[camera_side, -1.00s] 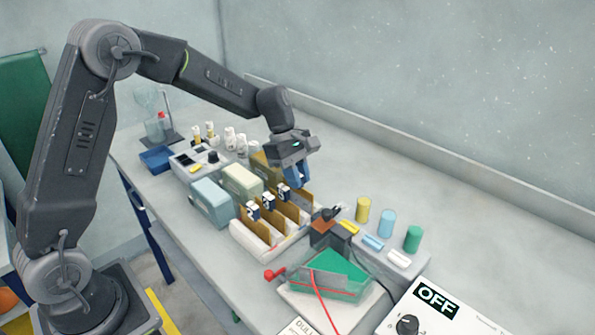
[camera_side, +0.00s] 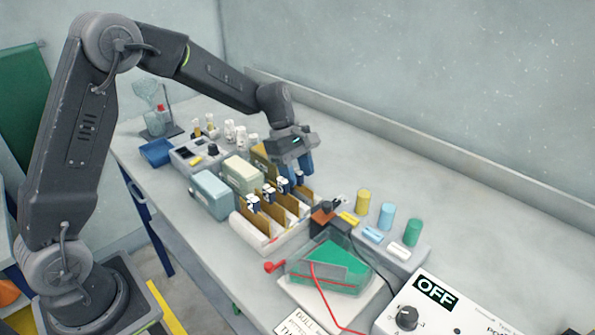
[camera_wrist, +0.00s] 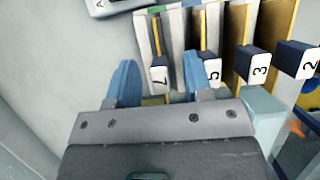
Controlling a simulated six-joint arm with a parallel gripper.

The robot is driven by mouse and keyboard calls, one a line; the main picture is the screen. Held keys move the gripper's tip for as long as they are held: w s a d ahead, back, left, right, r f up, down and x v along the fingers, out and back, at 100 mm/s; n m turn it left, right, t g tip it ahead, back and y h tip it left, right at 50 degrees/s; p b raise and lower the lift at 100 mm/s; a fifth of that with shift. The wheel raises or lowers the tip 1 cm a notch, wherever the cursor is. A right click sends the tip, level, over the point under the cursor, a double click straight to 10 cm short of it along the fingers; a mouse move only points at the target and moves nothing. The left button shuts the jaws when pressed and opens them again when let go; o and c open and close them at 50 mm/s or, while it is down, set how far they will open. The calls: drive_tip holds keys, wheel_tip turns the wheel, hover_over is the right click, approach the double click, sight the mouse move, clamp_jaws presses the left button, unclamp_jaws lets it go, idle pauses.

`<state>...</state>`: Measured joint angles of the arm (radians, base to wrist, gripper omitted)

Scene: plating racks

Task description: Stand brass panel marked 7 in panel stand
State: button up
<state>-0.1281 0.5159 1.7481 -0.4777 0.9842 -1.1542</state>
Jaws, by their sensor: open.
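The brass panel marked 7 has a dark tag (camera_wrist: 160,78) with a white face at its lower end in the wrist view. It stands in a slot of a pale rack (camera_side: 250,236), in a row with other brass panels. My gripper (camera_wrist: 158,88) is open, with its blue fingers on either side of the 7 tag and a visible gap to it on the left. In the side view my gripper (camera_side: 297,168) is above the far right end of the row, its fingers partly covering the tags there. I cannot tell which thing is the panel stand.
Panels marked 5 (camera_wrist: 212,72), 3 (camera_wrist: 258,65) and 2 (camera_wrist: 309,62) stand beside panel 7, the 5 close to my right finger. A dark orange-topped block (camera_side: 322,218), coloured cylinders (camera_side: 387,214) and a clear tank (camera_side: 330,262) with green inside stand right of the rack.

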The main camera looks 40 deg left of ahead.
drive_tip(key=v, duration=1.4)
drive_tip(key=shift+s+d, duration=0.1)
drive_tip(key=shift+d, duration=0.05)
